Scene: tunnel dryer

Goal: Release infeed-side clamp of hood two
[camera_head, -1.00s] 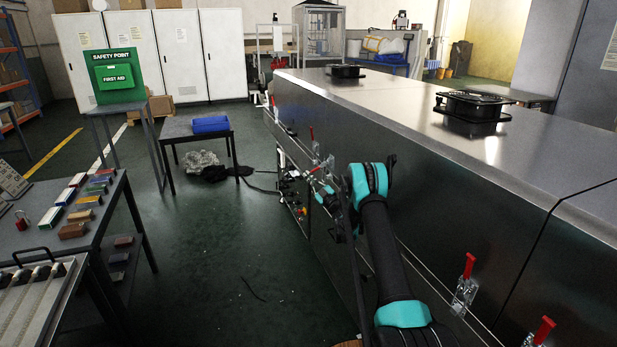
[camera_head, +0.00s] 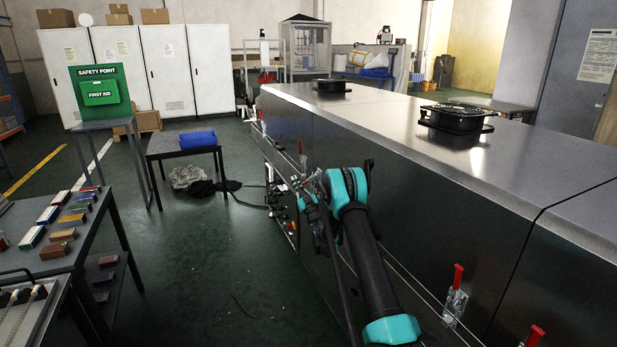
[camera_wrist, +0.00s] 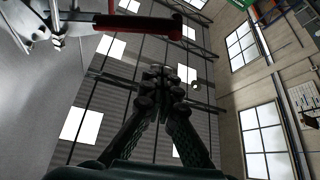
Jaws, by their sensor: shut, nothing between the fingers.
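The dryer (camera_head: 420,215) is a long steel housing on the right, with red-handled toggle clamps along its side. A near clamp (camera_head: 456,295) has its red handle upright. Another upright red handle (camera_head: 301,150) stands further along, and a farther one (camera_head: 260,119) lies beyond it. My gripper (camera_head: 308,192) is beside the dryer's side, partly hidden by my arm. In the wrist view my gripper (camera_wrist: 163,82) is shut and empty, its fingertips together. A clamp's red handle (camera_wrist: 140,20) and metal body (camera_wrist: 55,18) show at the upper left, apart from the fingers in the picture.
Two black fans (camera_head: 455,118) sit on the dryer top. A table with coloured boxes (camera_head: 62,236) is at left. A small table with a blue bin (camera_head: 197,139) stands further back. The green floor (camera_head: 215,265) between the tables and dryer is mostly clear; a cable lies there.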

